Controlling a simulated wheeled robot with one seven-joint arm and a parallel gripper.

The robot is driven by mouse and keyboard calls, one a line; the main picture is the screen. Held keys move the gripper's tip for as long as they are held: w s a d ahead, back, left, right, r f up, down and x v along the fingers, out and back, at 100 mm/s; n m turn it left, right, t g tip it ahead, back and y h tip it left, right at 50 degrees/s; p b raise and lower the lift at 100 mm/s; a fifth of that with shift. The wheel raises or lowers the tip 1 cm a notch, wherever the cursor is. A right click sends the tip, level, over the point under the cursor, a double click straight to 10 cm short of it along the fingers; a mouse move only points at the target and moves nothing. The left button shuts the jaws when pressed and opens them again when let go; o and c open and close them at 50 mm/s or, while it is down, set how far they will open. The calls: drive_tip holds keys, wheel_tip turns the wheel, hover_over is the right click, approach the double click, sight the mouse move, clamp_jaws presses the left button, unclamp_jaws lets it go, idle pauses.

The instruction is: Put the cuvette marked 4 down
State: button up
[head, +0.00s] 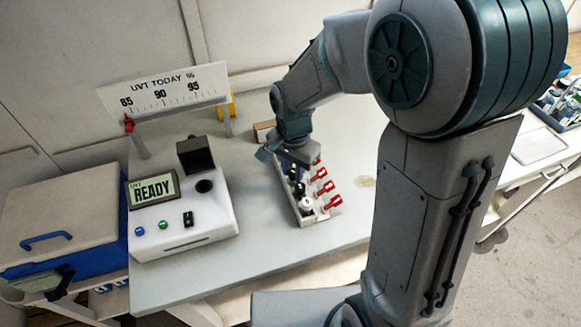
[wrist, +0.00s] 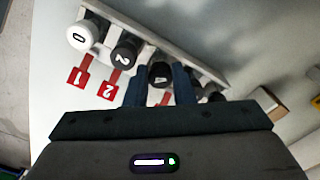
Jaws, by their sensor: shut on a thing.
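My gripper (wrist: 160,82) is shut on a dark-capped cuvette (wrist: 160,72), one finger on each side of the cap. A bit of red tag shows below that cap, but its number is hidden by my gripper. The held cuvette is in line with the others at the pale rack (head: 322,215); I cannot tell whether it is fully seated. In the wrist view, the white-capped cuvette (wrist: 83,35) with red tag 1 and the black-capped cuvette (wrist: 124,52) with red tag 2 stand in the rack. In the head view my gripper (head: 290,160) is over the rack's far part.
The white reactor (head: 185,225) stands left of the rack, its screen reading READY and its dark lid up beside a round opening (head: 204,186). A scale board (head: 161,90) stands behind it. A blue cooler (head: 60,225) is at the far left. A small brown box (wrist: 263,103) lies beyond the rack.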

sight(293, 172)
drive_tip(key=shift+f, duration=0.1)
drive_tip(key=o, duration=0.7)
drive_tip(key=shift+c, duration=0.2)
wheel_tip(293, 172, up, 12)
drive_tip(key=s+d+n+t, duration=0.3)
drive_tip(key=s+d+n, duration=0.4)
drive_tip(key=s+d, duration=0.4)
drive_tip(key=shift+s+d+f+n, duration=0.3)
drive_tip(key=shift+s+n, duration=0.1)
drive_tip(key=shift+s, duration=0.35)
